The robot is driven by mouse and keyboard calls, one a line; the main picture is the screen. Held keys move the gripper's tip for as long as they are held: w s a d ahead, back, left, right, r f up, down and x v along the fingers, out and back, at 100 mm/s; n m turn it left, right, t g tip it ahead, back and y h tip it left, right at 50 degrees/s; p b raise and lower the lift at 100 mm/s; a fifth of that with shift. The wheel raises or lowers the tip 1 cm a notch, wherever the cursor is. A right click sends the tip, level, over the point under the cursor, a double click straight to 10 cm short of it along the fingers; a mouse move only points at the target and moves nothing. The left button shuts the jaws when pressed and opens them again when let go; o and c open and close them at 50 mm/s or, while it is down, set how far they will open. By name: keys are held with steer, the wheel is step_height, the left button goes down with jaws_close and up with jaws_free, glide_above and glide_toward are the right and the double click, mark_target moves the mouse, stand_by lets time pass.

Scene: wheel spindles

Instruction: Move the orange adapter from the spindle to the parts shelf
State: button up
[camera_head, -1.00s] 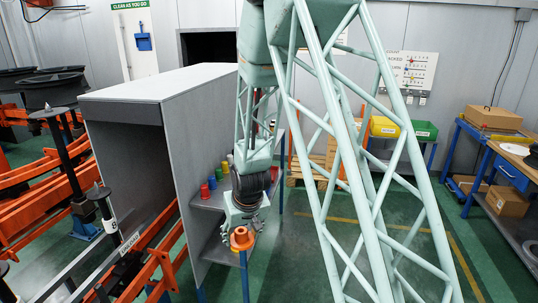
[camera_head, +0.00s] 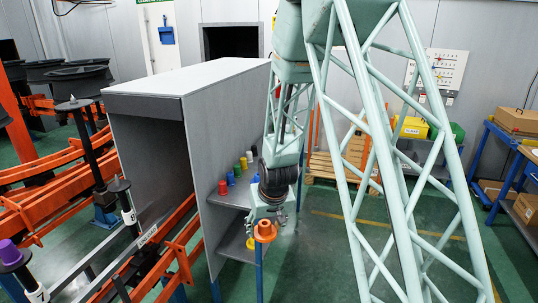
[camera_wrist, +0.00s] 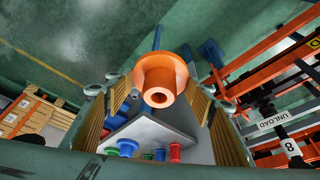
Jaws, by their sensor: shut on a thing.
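My gripper (camera_head: 265,214) is shut on the orange adapter (camera_head: 265,232), a flanged cylinder with a hole in its end. In the wrist view, the orange adapter (camera_wrist: 161,80) sits between the two ribbed fingers. The parts shelf (camera_head: 228,197) is fixed to the right side of a grey booth. In the head view, the adapter overlaps the shelf's outer blue post; I cannot tell the gap between them. In the wrist view, the shelf (camera_wrist: 160,128) lies below the adapter in the picture. The emptied spindle cannot be told apart for sure.
A row of adapters stands along the shelf's back, including red (camera_head: 222,187), blue (camera_head: 231,179) and green (camera_head: 238,171). The shelf's front part looks bare. A purple adapter (camera_head: 8,250) sits on a spindle at left. The grey booth (camera_head: 185,85) walls the shelf's left side.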

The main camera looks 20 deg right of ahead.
steer(key=w+a+p, duration=0.2)
steer(key=w+p, duration=0.5)
steer(key=w, duration=0.8)
steer(key=shift+w+a, duration=0.3)
steer(key=shift+a, duration=0.05)
steer(key=shift+f, duration=0.1)
steer(key=shift+w, duration=0.1)
steer(key=w+d+p, duration=0.1)
steer(key=w, duration=0.4)
steer(key=w+d+f+p, duration=0.1)
steer(key=w+p, duration=0.1)
steer(key=w, duration=0.3)
steer(key=w+d+p, duration=0.2)
steer(key=w, duration=0.3)
steer(key=shift+w+d+f, duration=0.1)
steer(key=shift+w+f, duration=0.05)
steer(key=shift+f, duration=0.1)
steer(key=shift+f+p, duration=0.4)
steer(key=shift+f, duration=1.35)
